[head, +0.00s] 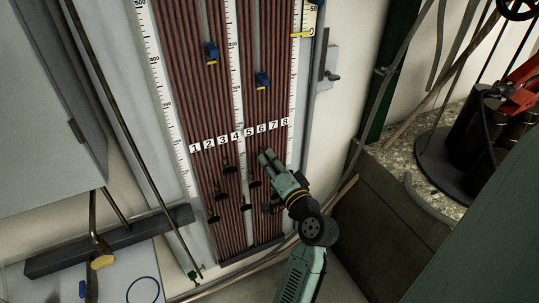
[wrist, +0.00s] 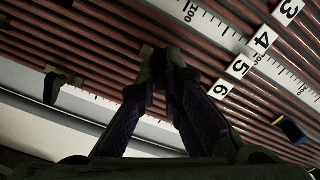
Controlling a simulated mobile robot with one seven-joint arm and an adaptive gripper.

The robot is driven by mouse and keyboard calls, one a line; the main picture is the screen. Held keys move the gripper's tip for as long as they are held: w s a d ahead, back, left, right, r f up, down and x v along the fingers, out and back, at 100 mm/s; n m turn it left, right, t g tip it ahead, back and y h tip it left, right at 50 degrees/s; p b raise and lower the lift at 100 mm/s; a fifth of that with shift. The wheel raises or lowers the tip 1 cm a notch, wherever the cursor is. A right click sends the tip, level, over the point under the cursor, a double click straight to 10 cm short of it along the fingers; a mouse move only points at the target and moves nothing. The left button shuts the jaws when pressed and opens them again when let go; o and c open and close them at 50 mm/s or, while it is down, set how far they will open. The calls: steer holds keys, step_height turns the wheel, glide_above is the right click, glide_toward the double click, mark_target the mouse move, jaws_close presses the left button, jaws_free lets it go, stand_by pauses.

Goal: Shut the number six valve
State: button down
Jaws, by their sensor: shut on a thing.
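The number six label (head: 261,128) is on the tube board, and it also shows in the wrist view (wrist: 220,90). My gripper (head: 266,157) is at the tubes just below the labels, in line with six and seven. In the wrist view its fingers (wrist: 168,66) come together on the number six valve, in line with the six label. Only a small brownish bit of that valve (wrist: 147,51) shows past the fingertips. The fingers hide the rest, so I cannot tell how its handle is turned.
Several other dark valves, such as this one (head: 255,183), sit close by on the lower tubes. One shows at the left of the wrist view (wrist: 53,84). A blue and yellow clip (head: 263,80) is above the labels. A concrete-walled tank (head: 400,205) stands at right.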

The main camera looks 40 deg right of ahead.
steer(key=m+p, duration=0.4)
steer(key=m, duration=0.2)
steer(key=shift+f+m+p, duration=0.1)
steer(key=shift+m+p, duration=0.25)
steer(key=shift+m, duration=0.05)
steer(key=shift+f, duration=0.1)
stand_by(0.4)
steer(key=c, duration=1.7)
jaws_free()
steer(key=v, duration=1.2)
